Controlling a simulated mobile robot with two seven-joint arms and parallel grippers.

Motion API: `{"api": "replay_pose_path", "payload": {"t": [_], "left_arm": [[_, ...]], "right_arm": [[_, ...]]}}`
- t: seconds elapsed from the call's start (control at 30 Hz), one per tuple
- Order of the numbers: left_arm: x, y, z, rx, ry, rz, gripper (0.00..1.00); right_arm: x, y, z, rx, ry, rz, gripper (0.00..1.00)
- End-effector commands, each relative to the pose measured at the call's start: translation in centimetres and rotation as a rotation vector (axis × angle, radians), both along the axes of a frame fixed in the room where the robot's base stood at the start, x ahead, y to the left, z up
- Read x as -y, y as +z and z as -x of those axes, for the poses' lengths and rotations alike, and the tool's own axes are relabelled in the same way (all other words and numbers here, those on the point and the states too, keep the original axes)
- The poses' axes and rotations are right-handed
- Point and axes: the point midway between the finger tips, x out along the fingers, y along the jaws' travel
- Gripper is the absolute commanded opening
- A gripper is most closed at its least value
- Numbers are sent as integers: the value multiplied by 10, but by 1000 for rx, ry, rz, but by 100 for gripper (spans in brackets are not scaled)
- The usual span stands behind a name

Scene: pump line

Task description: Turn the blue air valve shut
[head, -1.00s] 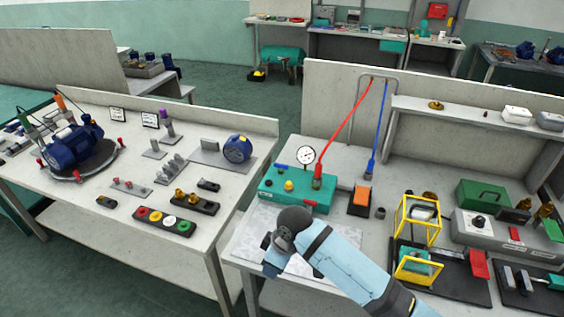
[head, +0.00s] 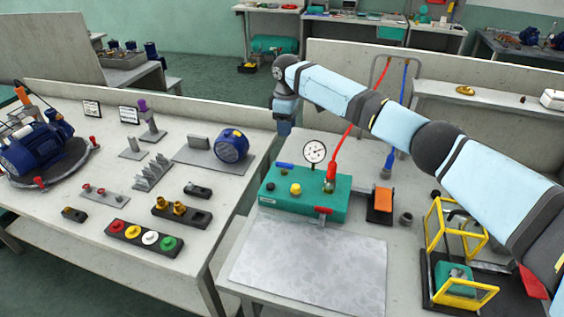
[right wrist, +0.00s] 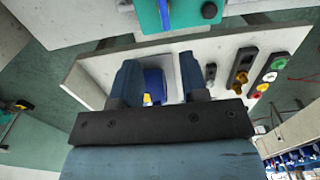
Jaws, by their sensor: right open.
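The blue air valve shows as a blue lever (head: 285,165) on the back left of the teal air box (head: 310,203). It lies roughly along the box's length. In the right wrist view a blue lever (right wrist: 165,14) on the teal box shows at the top edge, partly cut off. My right gripper (head: 283,131) points down, above and behind the valve and apart from it. In the right wrist view its two fingers (right wrist: 159,62) are spread with nothing held between them. My left gripper is not in view.
The box carries a gauge (head: 315,152), a yellow knob (head: 295,189), a red lever (head: 323,210) and a red hose (head: 340,154). A blue hose (head: 403,82) stands to the right. A grey mat (head: 308,262) lies bare in front. A blue round unit (head: 232,146) is on the left bench.

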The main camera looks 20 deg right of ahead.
Motion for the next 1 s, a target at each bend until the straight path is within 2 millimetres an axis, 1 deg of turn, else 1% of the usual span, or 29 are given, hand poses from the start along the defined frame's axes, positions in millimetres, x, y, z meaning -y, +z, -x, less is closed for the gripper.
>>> {"api": "replay_pose_path", "payload": {"t": [0.07,0.17,0.5,0.6,0.7,0.8,1.0], "left_arm": [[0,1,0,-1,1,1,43],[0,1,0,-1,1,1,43],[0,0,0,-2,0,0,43],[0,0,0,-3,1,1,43],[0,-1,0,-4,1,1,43],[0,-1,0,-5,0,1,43],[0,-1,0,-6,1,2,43]], "right_arm": [[0,-7,0,-1,0,0,40],[0,-23,1,-3,-1,1,40],[-1,-95,1,-3,0,1,40],[0,-111,1,-1,-1,0,40],[-1,-123,1,-1,-1,0,40],[-1,-131,1,-1,0,0,40],[-1,-135,1,-1,0,-1,40]]}}
